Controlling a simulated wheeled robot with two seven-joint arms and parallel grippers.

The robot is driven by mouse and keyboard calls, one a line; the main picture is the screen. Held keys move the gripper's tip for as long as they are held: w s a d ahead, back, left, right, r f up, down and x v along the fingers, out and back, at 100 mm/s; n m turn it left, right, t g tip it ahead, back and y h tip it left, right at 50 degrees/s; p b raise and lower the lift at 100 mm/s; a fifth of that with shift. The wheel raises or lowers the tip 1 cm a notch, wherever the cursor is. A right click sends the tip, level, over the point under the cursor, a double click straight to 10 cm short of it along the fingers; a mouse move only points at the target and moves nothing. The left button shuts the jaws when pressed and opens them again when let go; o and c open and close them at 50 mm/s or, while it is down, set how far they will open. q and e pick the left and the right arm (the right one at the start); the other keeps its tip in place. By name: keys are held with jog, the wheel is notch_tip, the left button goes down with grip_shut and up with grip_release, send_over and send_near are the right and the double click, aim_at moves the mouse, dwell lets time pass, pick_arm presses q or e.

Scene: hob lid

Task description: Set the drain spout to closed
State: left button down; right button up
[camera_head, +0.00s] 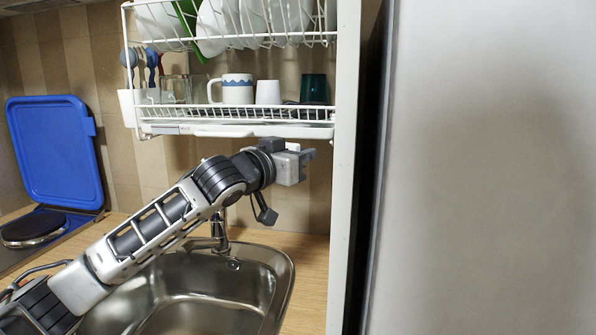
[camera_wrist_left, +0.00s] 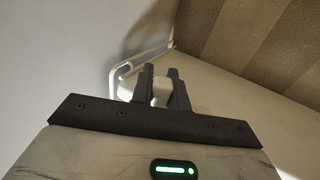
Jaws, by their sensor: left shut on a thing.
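My left gripper (camera_head: 306,157) is raised just under the right part of the white dish rack's bottom tray (camera_head: 240,130). In the left wrist view the two dark fingers of the gripper (camera_wrist_left: 161,76) are closed on a small white piece, which looks like the drain spout (camera_wrist_left: 160,93). In the head view a bit of white, likely the spout (camera_head: 293,147), shows at the gripper, mostly hidden by it. Whether the spout is turned open or closed cannot be told. My right gripper is in neither view.
The rack holds plates, a white and blue mug (camera_head: 237,90), a white cup and a green cup (camera_head: 313,89). A steel sink (camera_head: 250,270) with a tap lies below. A white panel (camera_head: 343,170) stands close on the right. A blue hob lid (camera_head: 55,150) stands raised at left.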

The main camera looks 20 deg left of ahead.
pick_arm(q)
jog(key=shift+w+a+n+y+b, duration=0.15)
jog(key=shift+w+n+y, duration=0.3)
jog(key=shift+n+y, duration=0.7)
jog(key=shift+w+a+n+y+b, duration=0.15)
jog(key=shift+w+n+y, duration=0.4)
jog(key=shift+y, duration=1.1)
jog(key=shift+w+a+n+y+b, duration=0.15)
jog(key=shift+w+n+y, duration=0.15)
jog(key=shift+n+y, duration=0.9)
jog(key=shift+y, duration=0.4)
jog(key=c, duration=1.4)
grip_release()
jog(key=shift+o, duration=0.2)
jog(key=p+v, duration=0.1)
jog(key=v, duration=1.5)
jog(key=shift+r+p, duration=0.15)
jog(key=shift+p, duration=0.25)
